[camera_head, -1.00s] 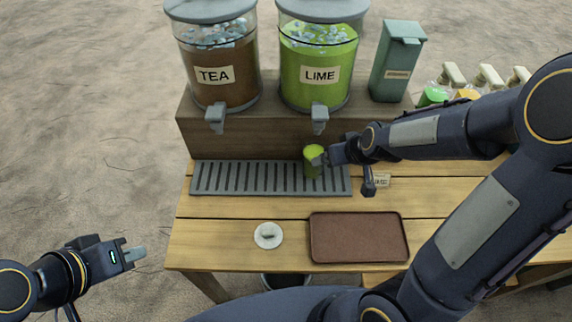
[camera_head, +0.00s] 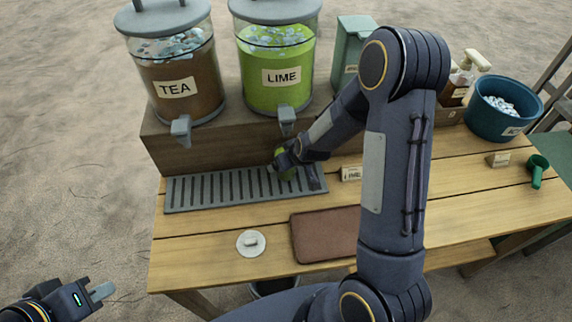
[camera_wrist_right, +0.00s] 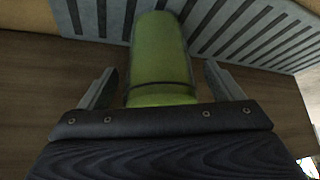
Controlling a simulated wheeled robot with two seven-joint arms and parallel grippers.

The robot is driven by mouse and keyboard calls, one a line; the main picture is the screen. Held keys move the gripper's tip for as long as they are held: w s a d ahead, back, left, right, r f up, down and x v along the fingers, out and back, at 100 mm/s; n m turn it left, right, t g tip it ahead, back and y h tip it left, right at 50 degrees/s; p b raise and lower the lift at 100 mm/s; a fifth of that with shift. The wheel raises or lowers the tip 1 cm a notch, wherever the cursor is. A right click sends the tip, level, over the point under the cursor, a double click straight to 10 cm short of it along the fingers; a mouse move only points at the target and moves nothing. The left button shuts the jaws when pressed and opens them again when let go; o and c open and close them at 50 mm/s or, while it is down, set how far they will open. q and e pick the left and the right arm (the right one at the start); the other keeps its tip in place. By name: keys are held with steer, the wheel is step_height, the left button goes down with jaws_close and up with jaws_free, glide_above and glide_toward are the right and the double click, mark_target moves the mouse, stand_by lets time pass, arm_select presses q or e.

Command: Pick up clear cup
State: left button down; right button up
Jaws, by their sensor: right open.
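The clear cup (camera_head: 286,173) holds green liquid and stands on the grey slotted drip tray (camera_head: 190,205), below the lime dispenser's spout. My right gripper (camera_head: 284,163) is at the cup and hides part of it in the head view. In the right wrist view the green-filled cup (camera_wrist_right: 158,50) lies between the two spread fingers of my right gripper (camera_wrist_right: 160,86), with visible gaps on both sides. My left gripper (camera_head: 100,292) is at the lower left, off the table and away from the cup; its jaw opening cannot be made out.
Tea (camera_head: 178,85) and lime (camera_head: 278,75) dispensers stand on a wooden riser (camera_head: 160,150) behind the tray. A brown tray (camera_head: 322,236) and a white disc (camera_head: 251,243) lie in front. A blue ice tub (camera_head: 495,120) and green scoop (camera_head: 537,170) are at right.

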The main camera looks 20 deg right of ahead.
steer(key=shift+c, duration=0.2)
steer(key=c, duration=1.2)
steer(key=shift+c, duration=0.9)
steer(key=shift+r, duration=0.2)
